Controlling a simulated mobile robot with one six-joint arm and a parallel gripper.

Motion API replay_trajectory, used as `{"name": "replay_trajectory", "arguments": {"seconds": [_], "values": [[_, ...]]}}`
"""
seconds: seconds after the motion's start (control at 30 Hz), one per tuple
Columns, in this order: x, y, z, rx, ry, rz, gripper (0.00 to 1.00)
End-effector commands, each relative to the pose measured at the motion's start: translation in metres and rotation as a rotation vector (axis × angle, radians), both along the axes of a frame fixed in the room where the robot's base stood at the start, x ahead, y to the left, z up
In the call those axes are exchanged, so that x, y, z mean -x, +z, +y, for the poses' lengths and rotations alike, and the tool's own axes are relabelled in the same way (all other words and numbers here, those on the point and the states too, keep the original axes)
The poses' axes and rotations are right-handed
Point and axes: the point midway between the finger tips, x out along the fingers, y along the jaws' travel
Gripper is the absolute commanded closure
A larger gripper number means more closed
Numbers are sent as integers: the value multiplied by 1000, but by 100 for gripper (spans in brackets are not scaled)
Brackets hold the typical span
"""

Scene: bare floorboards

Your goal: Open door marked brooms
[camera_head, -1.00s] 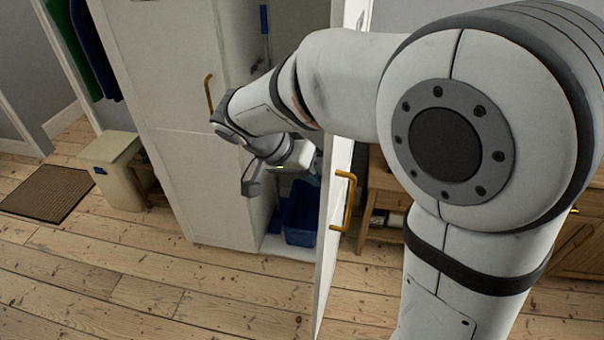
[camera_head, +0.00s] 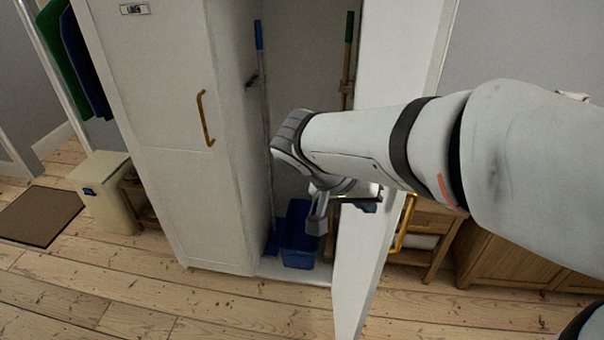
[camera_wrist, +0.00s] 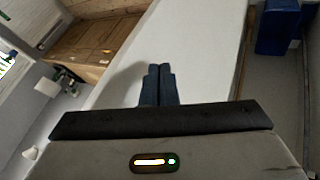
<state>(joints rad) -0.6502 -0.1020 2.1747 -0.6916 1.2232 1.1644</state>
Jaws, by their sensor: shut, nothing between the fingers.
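The cupboard's right-hand door (camera_head: 362,285) stands ajar, swung out from an opening with broom handles inside. No label reading brooms shows on it. Its brass handle (camera_head: 405,222) is on the outer side. My arm reaches across from the right, and my gripper (camera_head: 370,205) is at the inner side of this door, near its free edge. In the wrist view my gripper (camera_wrist: 158,85) is shut and empty, its dark fingertips over the white door panel (camera_wrist: 190,55). I cannot tell whether they touch it.
The left door (camera_head: 160,100), labelled apparently LINEN, is shut. A blue bucket (camera_head: 300,240) and a blue-topped pole (camera_head: 260,60) stand inside the opening. A cream bin (camera_head: 103,195) is left; wooden furniture (camera_head: 490,250) is right. Floor in front is clear.

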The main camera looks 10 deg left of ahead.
Motion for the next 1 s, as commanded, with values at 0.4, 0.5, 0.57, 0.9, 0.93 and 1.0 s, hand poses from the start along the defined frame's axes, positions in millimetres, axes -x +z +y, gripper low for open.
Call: {"name": "replay_trajectory", "arguments": {"seconds": [0.4,0.5,0.57,0.9,0.93,1.0], "values": [[18,27,50,-5,-8,-3,100],[27,45,58,-3,-9,-3,100],[32,54,63,-3,-11,-2,100],[45,75,65,-8,-14,23,100],[45,73,61,-15,-11,37,100],[44,64,45,-38,1,84,100]]}}
